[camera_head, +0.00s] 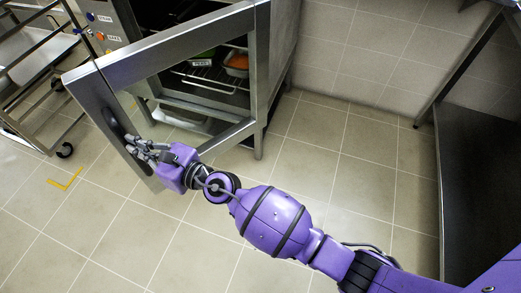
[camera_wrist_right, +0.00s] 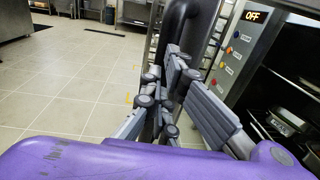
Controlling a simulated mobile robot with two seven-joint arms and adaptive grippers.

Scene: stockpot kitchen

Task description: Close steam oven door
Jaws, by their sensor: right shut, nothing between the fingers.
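The steam oven door (camera_head: 190,38) stands open in the head view, swung out from the oven on a hinge at its right side. It has a steel frame with a glass pane and a dark handle (camera_head: 112,122) at its free left edge. My right gripper (camera_head: 137,147) is at that handle end of the door, shut with nothing between its fingers. In the right wrist view the dark handle (camera_wrist_right: 183,35) rises close behind the fingers (camera_wrist_right: 165,90); I cannot tell whether they touch it. The oven's control panel (camera_wrist_right: 238,45) reads OFF. My left gripper is not in view.
Inside the oven, a tray with orange food (camera_head: 236,62) sits on a wire rack. A wheeled rack trolley (camera_head: 45,70) stands to the left of the oven. A dark steel table (camera_head: 485,160) is at the right. The tiled floor between is clear.

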